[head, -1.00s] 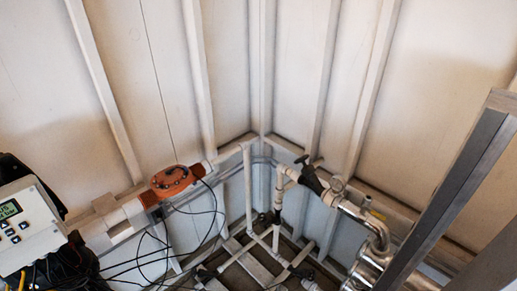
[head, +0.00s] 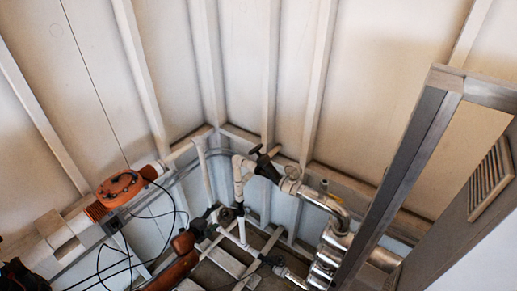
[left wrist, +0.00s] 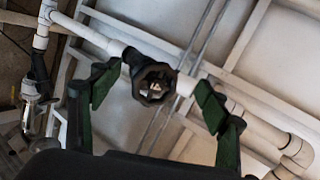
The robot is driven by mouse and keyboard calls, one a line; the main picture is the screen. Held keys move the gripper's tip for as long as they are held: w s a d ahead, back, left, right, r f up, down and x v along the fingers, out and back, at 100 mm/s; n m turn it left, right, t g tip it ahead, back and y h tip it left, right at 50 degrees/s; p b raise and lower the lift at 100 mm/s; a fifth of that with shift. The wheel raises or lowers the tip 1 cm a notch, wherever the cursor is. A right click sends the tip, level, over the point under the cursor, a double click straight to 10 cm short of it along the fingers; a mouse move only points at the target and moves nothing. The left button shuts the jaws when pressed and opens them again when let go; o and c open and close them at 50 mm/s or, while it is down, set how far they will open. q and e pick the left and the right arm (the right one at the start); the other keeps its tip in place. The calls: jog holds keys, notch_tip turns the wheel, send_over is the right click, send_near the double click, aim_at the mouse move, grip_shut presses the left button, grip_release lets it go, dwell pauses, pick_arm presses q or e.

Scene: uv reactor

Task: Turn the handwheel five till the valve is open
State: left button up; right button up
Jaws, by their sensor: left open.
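In the left wrist view, a black handwheel (left wrist: 153,83) with a lobed rim and open centre faces me on a white pipe. The open fingers of my left gripper stand on either side of it, with gaps and no visible contact. Their inner faces carry green pads. No number is readable on the wheel. In the head view my left gripper (head: 212,216) is small and dark, at the end of my orange-brown arm, beside the white pipes. I cannot clearly tell the handwheel apart from the gripper there. My right gripper is not in view.
A black valve (head: 266,166) and a chrome pipe (head: 325,201) lie right of the gripper. Another dark valve (head: 271,260) sits lower. An orange device (head: 120,190) with loose black cables is at left. A metal frame (head: 403,170) rises at right.

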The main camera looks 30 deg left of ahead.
aim_at(258, 148)
pick_arm(q)
jog(key=w+d+r+m+t+h, duration=0.1)
jog(key=w+d+r+m+h, duration=0.1)
jog(key=r, duration=1)
jog(key=w+d+r+m+t+h, duration=0.2)
jog(key=w+d+r+m, duration=0.2)
jog(key=r+m, duration=0.4)
jog(key=w+d+r+m+t+h, duration=0.1)
jog(key=w+d+r+m+h, duration=0.2)
jog(key=r, duration=1.4)
jog(key=shift+w+d+r+m+t, duration=0.15)
jog(key=shift+w+d+m, duration=0.15)
jog(key=shift+d+m, duration=0.3)
jog(key=shift+w+d+r+m+t, duration=0.15)
jog(key=shift+w+d+m, duration=0.1)
jog(key=shift+d+m, duration=0.35)
jog(key=shift+w+d+r, duration=0.1)
jog(key=shift+w+d, duration=0.15)
jog(key=shift+w, duration=0.05)
jog(key=shift+x, duration=3.4)
jog(key=shift+c, duration=0.6)
jog(key=c, duration=1.2)
jog(key=shift+o, duration=0.2)
jog(key=shift+p, duration=0.3)
